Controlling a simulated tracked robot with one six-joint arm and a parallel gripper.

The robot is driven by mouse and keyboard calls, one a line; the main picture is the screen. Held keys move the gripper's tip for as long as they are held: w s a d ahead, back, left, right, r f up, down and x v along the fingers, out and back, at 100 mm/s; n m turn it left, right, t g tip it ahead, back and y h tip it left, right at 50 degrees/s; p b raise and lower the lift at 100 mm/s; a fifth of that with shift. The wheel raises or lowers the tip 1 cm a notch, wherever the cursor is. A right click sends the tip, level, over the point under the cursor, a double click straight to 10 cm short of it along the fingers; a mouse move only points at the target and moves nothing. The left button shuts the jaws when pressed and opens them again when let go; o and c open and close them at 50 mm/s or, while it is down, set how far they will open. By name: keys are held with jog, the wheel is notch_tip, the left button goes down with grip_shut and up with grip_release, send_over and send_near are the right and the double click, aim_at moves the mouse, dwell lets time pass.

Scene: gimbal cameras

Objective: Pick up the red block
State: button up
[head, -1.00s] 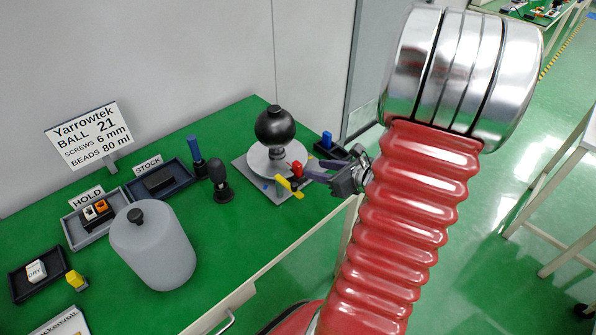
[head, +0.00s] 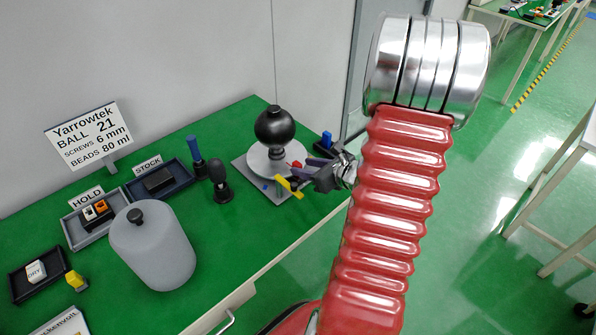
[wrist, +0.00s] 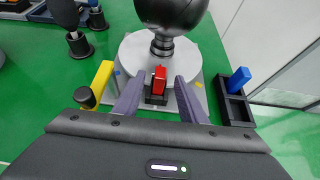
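The red block (wrist: 159,76) stands upright in a small black holder (wrist: 156,99) at the near edge of the round light-grey disc (wrist: 203,62). The block also shows in the head view (head: 297,164), partly hidden by my gripper. My gripper (wrist: 159,85) is open, with one purple finger left and one right of the block in the wrist view. Gaps show between the block and both fingers. I cannot tell how far the fingertips reach along it. In the head view, my gripper (head: 307,172) is at the right side of the disc.
A black ball (head: 276,126) stands on the disc, just beyond the block. A yellow piece (wrist: 102,83) and a black knob are left of my fingers. A blue block (wrist: 239,78) in a black tray (wrist: 233,106) is to the right. Green table (head: 235,235) is clear in front.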

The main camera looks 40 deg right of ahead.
jog(key=shift+x, duration=1.3)
jog(key=shift+c, duration=0.4)
grip_shut()
